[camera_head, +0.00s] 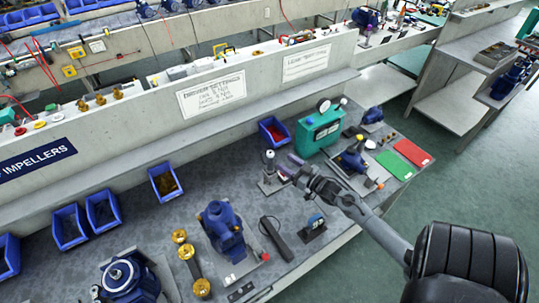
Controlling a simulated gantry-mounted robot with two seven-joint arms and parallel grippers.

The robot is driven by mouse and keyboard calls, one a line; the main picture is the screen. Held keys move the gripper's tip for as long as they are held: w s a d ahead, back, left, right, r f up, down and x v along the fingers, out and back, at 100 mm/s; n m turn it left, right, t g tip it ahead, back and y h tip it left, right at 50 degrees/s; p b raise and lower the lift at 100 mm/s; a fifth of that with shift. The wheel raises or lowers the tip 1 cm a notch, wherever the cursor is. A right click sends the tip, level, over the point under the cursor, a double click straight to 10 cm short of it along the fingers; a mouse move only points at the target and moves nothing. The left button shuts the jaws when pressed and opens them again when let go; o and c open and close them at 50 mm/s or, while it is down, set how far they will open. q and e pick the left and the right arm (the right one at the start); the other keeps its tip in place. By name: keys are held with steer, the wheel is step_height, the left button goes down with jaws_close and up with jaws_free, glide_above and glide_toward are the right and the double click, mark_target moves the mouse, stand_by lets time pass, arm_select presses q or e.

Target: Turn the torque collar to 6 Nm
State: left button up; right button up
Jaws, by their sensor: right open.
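My right gripper (303,177) reaches in from the lower right over the workbench (340,222). It is open, with its fingers pointing left. A small upright tool with a pale top (269,157) stands on a grey base (270,184) just left of the fingertips, apart from them as far as I can tell. It may be the torque driver. I cannot make out a collar or its scale marks at this size. A handwritten driver settings sheet (211,93) hangs on the bench's back panel; its values are too small to read surely. My left gripper is not in view.
A green tester with gauges (318,131) stands behind my gripper. Blue pumps (222,228) and brass parts (180,237) are at left. Blue bins (165,181) line the back. Green (394,164) and red (412,152) mats lie right.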

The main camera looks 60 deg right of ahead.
mark_target(273, 154)
steer(key=w, duration=0.3)
steer(key=w+d, duration=0.1)
steer(key=w, duration=0.5)
steer(key=shift+d, duration=0.2)
steer(key=shift+b, duration=0.3)
steer(key=c, duration=1)
